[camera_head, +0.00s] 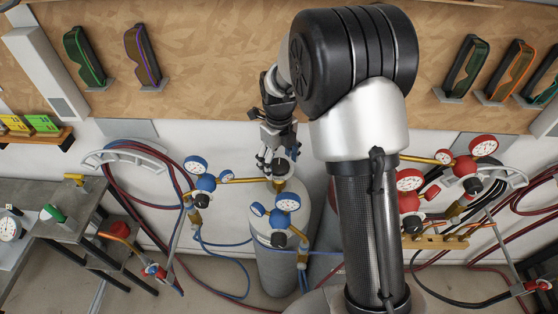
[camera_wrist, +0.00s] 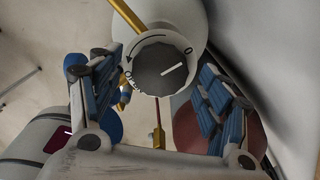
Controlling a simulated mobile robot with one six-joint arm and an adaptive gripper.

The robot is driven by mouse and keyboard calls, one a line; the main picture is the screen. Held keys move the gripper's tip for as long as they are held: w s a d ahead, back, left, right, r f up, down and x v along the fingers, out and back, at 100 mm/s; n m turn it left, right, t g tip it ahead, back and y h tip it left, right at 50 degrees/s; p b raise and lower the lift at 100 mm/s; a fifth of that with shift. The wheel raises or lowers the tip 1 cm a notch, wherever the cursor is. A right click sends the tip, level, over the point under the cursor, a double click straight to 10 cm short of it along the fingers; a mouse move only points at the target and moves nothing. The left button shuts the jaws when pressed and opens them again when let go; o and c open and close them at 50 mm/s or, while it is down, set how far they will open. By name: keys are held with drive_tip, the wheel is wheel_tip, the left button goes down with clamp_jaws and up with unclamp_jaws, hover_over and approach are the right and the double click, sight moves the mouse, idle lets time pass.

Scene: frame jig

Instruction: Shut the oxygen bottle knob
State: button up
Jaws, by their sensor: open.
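The oxygen bottle knob (camera_wrist: 164,70) is a round dark grey dial with a white line pointing to its upper right. Lettering with an arrow and an "O" runs around it. It sits on top of a white bottle neck (camera_wrist: 193,20). My gripper (camera_wrist: 160,100) is open in the wrist view, with one blue-padded finger on each side of the knob and apart from it. In the head view my gripper (camera_head: 277,155) is above the light grey bottle (camera_head: 275,265) in the middle. My fingers mostly hide the knob there.
Red gauges (camera_head: 409,180) are on the right. Hoses (camera_head: 130,190) hang at the left. A grey workbench (camera_head: 60,215) stands at the far left. Safety glasses (camera_head: 142,55) hang on the back board.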

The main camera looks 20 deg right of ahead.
sight(279, 165)
wheel_tip(279, 165, up, 12)
idle(0.4)
drive_tip(key=shift+f, duration=0.1)
